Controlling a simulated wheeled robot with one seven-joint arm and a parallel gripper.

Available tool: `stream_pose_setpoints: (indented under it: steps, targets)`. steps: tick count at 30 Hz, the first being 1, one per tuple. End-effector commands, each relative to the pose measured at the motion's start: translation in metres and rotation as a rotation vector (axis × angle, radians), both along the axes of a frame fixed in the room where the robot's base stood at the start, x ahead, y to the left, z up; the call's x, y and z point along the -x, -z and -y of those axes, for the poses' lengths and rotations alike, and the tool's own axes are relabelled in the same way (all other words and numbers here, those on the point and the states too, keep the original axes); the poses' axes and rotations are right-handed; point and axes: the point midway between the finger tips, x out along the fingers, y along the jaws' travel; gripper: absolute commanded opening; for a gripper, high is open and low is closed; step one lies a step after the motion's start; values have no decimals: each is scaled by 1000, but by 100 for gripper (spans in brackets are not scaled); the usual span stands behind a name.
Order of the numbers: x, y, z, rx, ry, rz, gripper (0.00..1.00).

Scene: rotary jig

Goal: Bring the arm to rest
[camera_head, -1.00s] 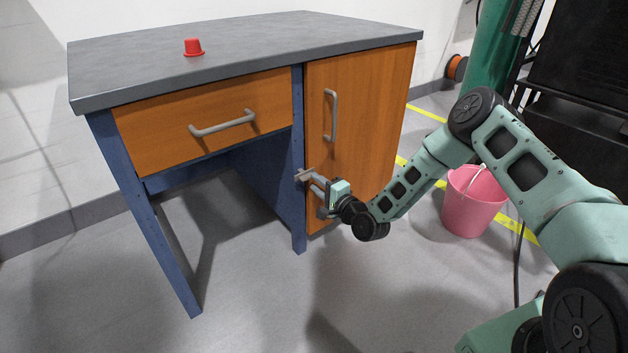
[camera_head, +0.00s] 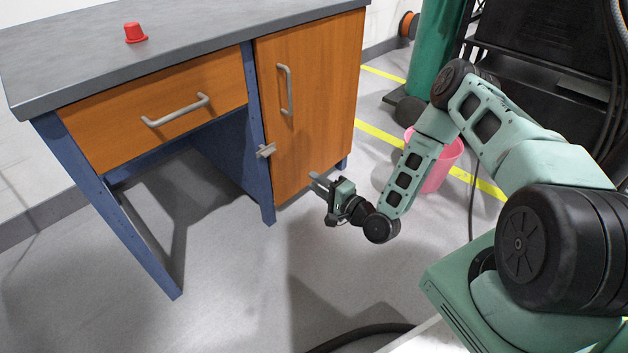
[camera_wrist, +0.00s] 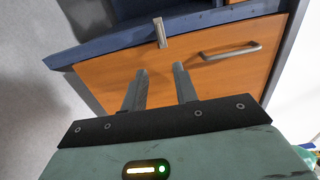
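My gripper (camera_head: 316,181) is in front of the lower part of the orange cabinet door (camera_head: 312,110), apart from it. In the wrist view its two fingers (camera_wrist: 160,72) are spread, with nothing between them. A small grey metal latch (camera_head: 266,150) lies roughly level across the seam between the blue post and the shut door. In the wrist view the latch (camera_wrist: 160,32) is beyond the fingertips, not touched by them. My arm is bent, with the elbow high at the right.
The desk has a grey top (camera_head: 190,38), a drawer (camera_head: 160,110) and a door handle (camera_head: 286,90). A red cup-like object (camera_head: 135,33) stands on top. A pink bucket (camera_head: 440,165) is behind my forearm. A dark cable (camera_head: 355,338) lies on the floor. Floor before the desk is clear.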

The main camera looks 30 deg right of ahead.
Motion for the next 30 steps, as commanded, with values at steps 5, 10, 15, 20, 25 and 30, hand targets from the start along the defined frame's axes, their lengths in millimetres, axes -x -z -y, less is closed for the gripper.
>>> stream_pose_setpoints:
  steps: [5,10,15,20,25,30]
  targets:
    - [0,0,0,0,0,0,29]
    - [-1,0,0,0,-1,0,29]
    - [-9,-8,-13,84,-61,-23,29]
    - [-21,-27,-50,328,-224,-94,29]
    - [-17,-53,-89,630,-418,-171,29]
    - [5,-85,-121,908,-597,-234,29]
